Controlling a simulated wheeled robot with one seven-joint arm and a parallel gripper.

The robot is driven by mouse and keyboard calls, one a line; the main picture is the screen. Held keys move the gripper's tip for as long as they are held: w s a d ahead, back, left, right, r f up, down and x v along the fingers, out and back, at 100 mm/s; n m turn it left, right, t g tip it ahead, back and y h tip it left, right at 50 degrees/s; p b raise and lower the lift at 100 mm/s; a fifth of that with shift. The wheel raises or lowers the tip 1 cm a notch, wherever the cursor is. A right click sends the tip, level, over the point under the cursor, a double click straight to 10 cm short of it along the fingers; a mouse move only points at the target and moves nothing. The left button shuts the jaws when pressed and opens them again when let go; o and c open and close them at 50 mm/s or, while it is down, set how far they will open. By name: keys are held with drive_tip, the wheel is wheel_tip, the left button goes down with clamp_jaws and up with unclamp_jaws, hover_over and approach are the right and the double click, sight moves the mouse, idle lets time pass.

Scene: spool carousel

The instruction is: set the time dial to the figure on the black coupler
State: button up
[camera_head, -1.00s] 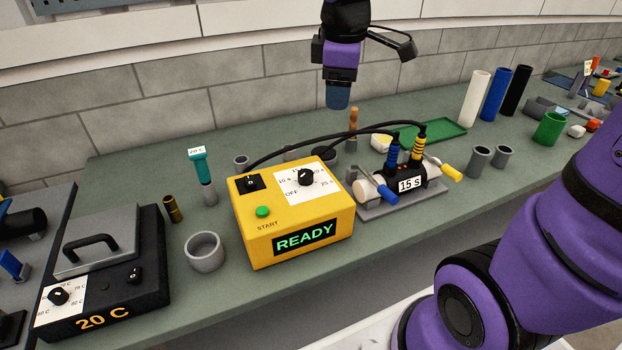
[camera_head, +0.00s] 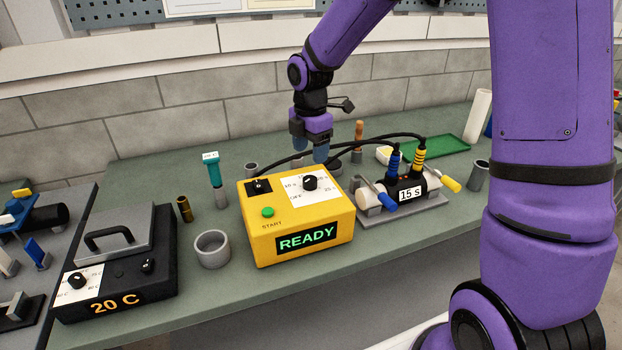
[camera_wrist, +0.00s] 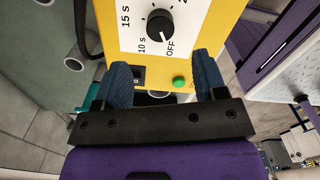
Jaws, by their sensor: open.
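The yellow control box (camera_head: 300,220) stands on the bench with a lit READY display (camera_head: 307,238). Its black time dial (camera_head: 310,183) sits on a white scale plate on top. In the wrist view the dial (camera_wrist: 160,24) has its white mark turned towards OFF, with 10 s and 15 s beside it. The black coupler (camera_head: 404,182) at right carries a label reading 15 S (camera_head: 410,193). My gripper (camera_head: 309,149) is open and empty above the back of the box. In the wrist view the dial lies ahead of and between my fingers (camera_wrist: 163,75), untouched.
A green START button (camera_head: 267,212) and a black switch (camera_head: 258,186) share the box top. Black cables arch from behind the box to the coupler, close to my gripper. A grey cup (camera_head: 212,249) and a 20 C heater (camera_head: 115,275) stand at left.

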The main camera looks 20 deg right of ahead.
sight(310, 178)
wheel_tip(310, 178, down, 9)
drive_tip(key=shift+r, duration=0.2)
idle(0.3)
drive_tip(key=c, duration=0.9)
